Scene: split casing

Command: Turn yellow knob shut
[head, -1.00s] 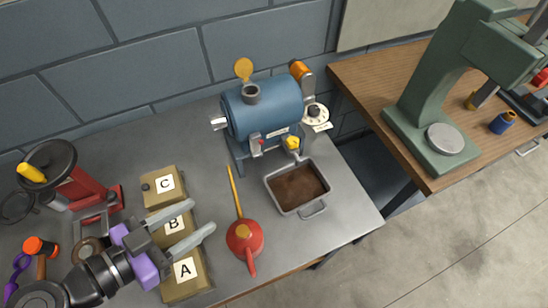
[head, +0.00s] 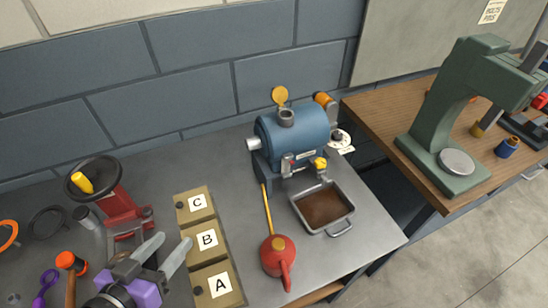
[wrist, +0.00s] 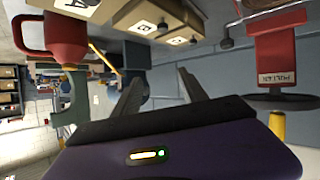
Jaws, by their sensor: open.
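A small yellow knob (head: 320,163) sits low on the front right of the blue casing (head: 292,137), above a metal tray of brown liquid (head: 327,207). A round yellow cap (head: 280,96) stands raised over the casing's top port. My gripper (head: 164,246) is open and empty, at the lower left of the head view beside the lettered boxes, well apart from the knob. In the wrist view my two gripper fingers (wrist: 159,79) are spread with nothing between them. I cannot make out the small yellow knob in that view.
Lettered boxes (head: 207,240) and a red oil can (head: 278,257) with a long yellow spout stand between my gripper and the casing. A red tool with a black wheel (head: 122,205) stands at left. A green press (head: 450,120) is on the wooden bench. Bare bench lies right of the can.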

